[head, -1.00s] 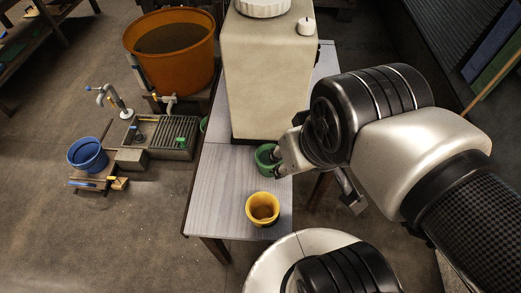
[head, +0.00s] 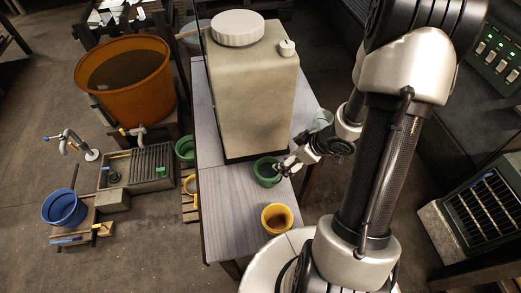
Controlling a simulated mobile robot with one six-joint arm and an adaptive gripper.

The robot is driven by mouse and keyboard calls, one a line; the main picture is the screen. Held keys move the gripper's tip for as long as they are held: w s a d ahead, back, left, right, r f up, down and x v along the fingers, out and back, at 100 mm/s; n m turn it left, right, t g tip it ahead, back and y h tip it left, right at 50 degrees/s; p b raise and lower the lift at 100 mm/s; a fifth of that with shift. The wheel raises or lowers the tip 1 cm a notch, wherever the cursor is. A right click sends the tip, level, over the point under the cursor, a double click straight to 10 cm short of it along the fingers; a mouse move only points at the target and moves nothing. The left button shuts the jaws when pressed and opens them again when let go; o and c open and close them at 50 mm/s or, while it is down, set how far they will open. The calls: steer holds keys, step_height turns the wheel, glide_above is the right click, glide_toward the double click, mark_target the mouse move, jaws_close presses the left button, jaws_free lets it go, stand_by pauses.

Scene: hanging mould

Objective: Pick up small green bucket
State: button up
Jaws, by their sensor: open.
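A small green bucket (head: 264,173) stands upright on the grey table (head: 228,205), in front of the large beige tank. My gripper (head: 281,168) is at the bucket's right side, with its fingers at or very near the rim. The gripper is open. Its fingers cover part of the bucket's right side, and I cannot tell whether they touch it. Another green bucket (head: 185,148) stands lower down, left of the table, partly hidden by the table edge.
A yellow bucket (head: 277,219) stands close in front on the table. The beige tank (head: 245,100) rises behind the green bucket. An orange tub (head: 125,80), a sink (head: 137,167) and a blue bucket (head: 64,209) are at left. The table's front left is clear.

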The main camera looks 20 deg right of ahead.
steer(key=a+f, duration=0.1)
steer(key=f, duration=0.1)
steer(key=b, duration=0.6)
glide_toward(260, 171)
steer(key=shift+w+f+y, duration=0.4)
steer(key=shift+w+f, duration=0.1)
steer(key=shift+f, duration=0.3)
steer(key=b+x, duration=0.3)
steer(key=x, duration=0.2)
steer(key=shift+s+d+f, duration=0.15)
steer(key=shift+w+f+b, duration=0.25)
steer(key=shift+f+b, duration=0.05)
steer(key=shift+r, duration=0.1)
steer(key=c, duration=1.5)
steer(key=shift+o, duration=0.2)
steer(key=shift+r, duration=0.1)
